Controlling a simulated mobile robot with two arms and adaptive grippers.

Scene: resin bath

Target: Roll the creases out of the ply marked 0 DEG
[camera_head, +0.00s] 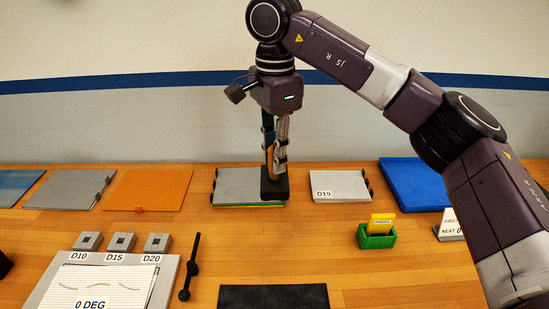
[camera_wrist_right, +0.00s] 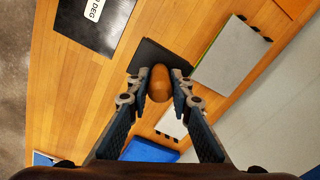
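In the head view a sheet printed 0 DEG (camera_head: 92,290), pale and striped with curved crease-like lines, lies on a grey board at the lower left. The wrist view shows a black sheet with a 0 DEG label (camera_wrist_right: 97,9). My right gripper (camera_head: 274,155) (camera_wrist_right: 160,80) is shut on the brown rounded handle (camera_wrist_right: 160,88) of a dark tool (camera_head: 274,186), whose flat dark body (camera_wrist_right: 158,54) shows beyond the fingers. In the head view the tool overlaps a grey board; contact underneath is unclear. My left gripper is not in view.
A thin black tool (camera_head: 190,268) lies beside the grey board, right of blocks D10, D15 and D20 (camera_head: 156,242). A black sheet (camera_head: 273,297) lies at front centre. A D19 board (camera_head: 340,186), green holder (camera_head: 376,238) and blue tray (camera_head: 412,184) stand right. Open wood lies between.

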